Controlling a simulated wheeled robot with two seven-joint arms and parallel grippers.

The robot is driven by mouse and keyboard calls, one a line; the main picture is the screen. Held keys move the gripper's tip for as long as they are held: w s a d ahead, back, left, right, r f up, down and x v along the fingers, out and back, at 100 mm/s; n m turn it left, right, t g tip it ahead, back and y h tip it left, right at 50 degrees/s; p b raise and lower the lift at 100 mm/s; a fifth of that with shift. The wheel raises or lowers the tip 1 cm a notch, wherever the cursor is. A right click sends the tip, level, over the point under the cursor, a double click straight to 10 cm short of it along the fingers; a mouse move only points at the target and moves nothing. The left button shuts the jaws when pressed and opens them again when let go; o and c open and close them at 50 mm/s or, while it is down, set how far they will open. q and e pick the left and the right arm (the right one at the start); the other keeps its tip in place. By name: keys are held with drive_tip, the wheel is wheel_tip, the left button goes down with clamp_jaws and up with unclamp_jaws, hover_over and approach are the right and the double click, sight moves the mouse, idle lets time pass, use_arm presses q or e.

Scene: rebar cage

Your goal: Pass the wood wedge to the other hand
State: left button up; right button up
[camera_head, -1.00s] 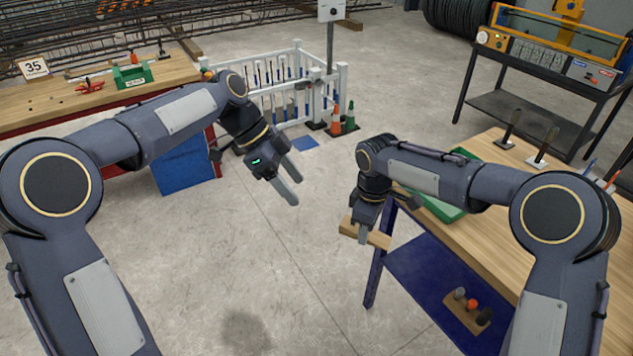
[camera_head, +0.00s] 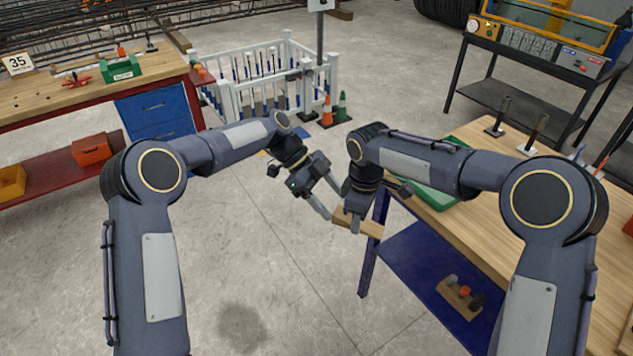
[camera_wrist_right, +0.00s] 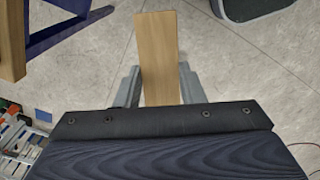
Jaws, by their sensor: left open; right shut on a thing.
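The wood wedge (camera_head: 366,226) is a light tan block held out in the air, beside the left edge of the right-hand workbench. My right gripper (camera_head: 352,222) is shut on the wedge. In the right wrist view the wedge (camera_wrist_right: 159,60) stands lengthwise between the finger pads (camera_wrist_right: 160,88) and sticks out past them. My left gripper (camera_head: 332,200) is open and empty, with its fingers close to the left end of the wedge. I cannot tell whether a left finger touches the wedge.
The right workbench (camera_head: 478,215) with a green tray (camera_head: 425,198) stands close to my right arm; its blue lower shelf (camera_head: 410,260) holds a small wood holder (camera_head: 459,298). A white fence (camera_head: 255,80) and cones (camera_head: 342,107) stand behind. The floor at centre left is clear.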

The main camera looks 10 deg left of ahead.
sight(341, 211)
use_arm(q)
drive_tip(key=shift+x, duration=2.1)
drive_tip(key=c, duration=1)
drive_tip(key=shift+c, duration=0.3)
use_arm(e)
drive_tip(key=o, duration=1.1)
drive_tip(key=shift+c, duration=0.2)
drive_tip(key=shift+r, duration=0.1)
